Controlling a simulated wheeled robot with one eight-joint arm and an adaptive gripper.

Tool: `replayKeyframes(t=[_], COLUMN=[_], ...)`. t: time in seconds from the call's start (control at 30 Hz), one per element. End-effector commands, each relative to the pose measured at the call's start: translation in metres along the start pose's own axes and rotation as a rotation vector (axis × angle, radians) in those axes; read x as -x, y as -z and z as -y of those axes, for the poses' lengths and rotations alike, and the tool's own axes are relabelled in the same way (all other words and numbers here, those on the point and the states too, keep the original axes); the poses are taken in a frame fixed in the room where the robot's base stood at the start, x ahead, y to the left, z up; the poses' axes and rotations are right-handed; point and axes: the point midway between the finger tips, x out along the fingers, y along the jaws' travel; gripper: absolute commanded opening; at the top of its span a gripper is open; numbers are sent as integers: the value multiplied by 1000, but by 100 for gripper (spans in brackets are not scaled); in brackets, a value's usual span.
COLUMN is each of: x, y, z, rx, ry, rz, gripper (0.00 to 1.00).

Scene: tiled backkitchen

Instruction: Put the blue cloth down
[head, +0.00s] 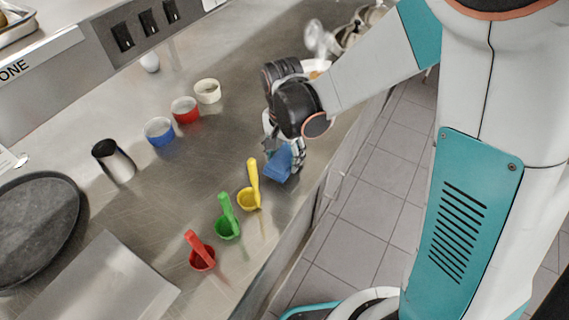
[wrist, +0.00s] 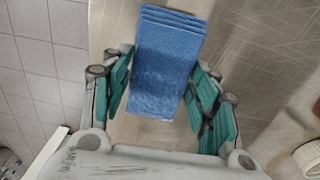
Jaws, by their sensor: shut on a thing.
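The blue cloth (head: 279,164) is a folded rectangle near the front edge of the steel counter, right of the yellow scoop. My gripper (head: 272,146) is above it, pointing down, with the cloth between its fingers. In the wrist view the folded cloth (wrist: 167,62) stretches away between the two teal-padded fingers of my gripper (wrist: 162,95), which are shut on it. Its layered folds show at the far end. I cannot tell whether the cloth's lower side touches the counter.
Yellow (head: 249,198), green (head: 228,227) and red (head: 202,258) scoops stand in a row left of the cloth. Blue (head: 159,132), red (head: 185,110) and white (head: 207,91) cups stand farther back. Bare counter (head: 195,165) lies between. The counter's front edge is close.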

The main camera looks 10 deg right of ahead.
Motion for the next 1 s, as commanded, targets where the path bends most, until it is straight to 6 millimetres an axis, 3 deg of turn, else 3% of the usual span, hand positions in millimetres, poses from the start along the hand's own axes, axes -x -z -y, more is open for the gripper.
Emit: replayKeyframes(t=[0.1,0.2,0.6,0.63,0.7,1.0], x=[-23,-32,-34,-33,-33,-33], y=[0,0,0,0,0,0], z=[0,1,1,1,1,1], rx=[0,0,0,0,0,0], ry=[0,0,0,0,0,0], rz=[0,0,0,0,0,0], gripper=[35,35,35,61,75,75])
